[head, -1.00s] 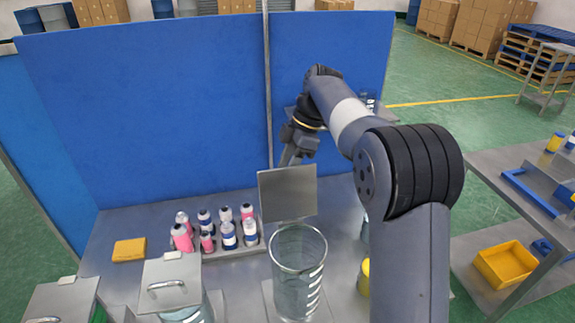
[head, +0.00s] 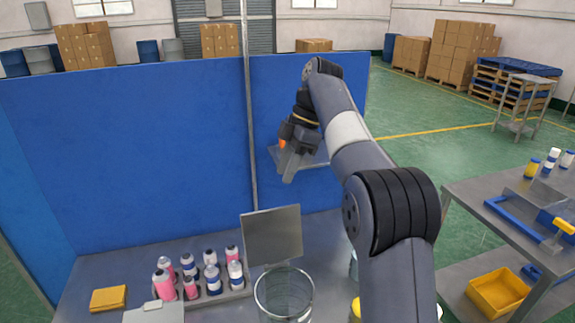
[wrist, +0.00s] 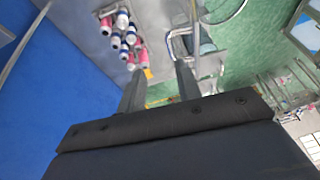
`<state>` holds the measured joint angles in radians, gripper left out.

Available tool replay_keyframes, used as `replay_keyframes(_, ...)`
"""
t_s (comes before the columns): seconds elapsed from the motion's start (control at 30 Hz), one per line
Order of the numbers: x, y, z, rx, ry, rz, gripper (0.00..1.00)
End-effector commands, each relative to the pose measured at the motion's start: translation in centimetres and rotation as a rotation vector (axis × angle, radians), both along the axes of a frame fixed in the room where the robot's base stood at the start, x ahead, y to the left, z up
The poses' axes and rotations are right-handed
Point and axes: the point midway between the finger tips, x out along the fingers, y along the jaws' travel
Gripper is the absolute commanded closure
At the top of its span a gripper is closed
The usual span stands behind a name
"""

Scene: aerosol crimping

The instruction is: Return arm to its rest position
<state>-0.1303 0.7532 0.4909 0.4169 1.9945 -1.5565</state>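My arm rises from the lower right of the head view and bends over toward the blue partition. My gripper (head: 288,168) hangs in front of the partition, well above the bench and clear of the bottles. In the wrist view my gripper (wrist: 160,72) shows two dark fingers standing apart. Nothing is held between them; the bench and floor show beyond.
Pink and white-blue bottles (head: 211,278) stand in a rack on the bench, also in the wrist view (wrist: 122,28). A grey plate (head: 272,236) stands behind a glass container (head: 284,296). A yellow block (head: 108,299) lies left. A side table (head: 470,195) stands right.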

Motion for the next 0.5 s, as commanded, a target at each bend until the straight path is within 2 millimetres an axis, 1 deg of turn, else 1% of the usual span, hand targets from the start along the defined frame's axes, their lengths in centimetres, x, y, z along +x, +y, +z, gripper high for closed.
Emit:
replay_keyframes(0.2,0.03,-0.1,0.29,0.0,0.0,0.0,0.67)
replay_keyframes(0.5,-0.06,0.04,-0.04,0.0,0.002,0.001,0.67)
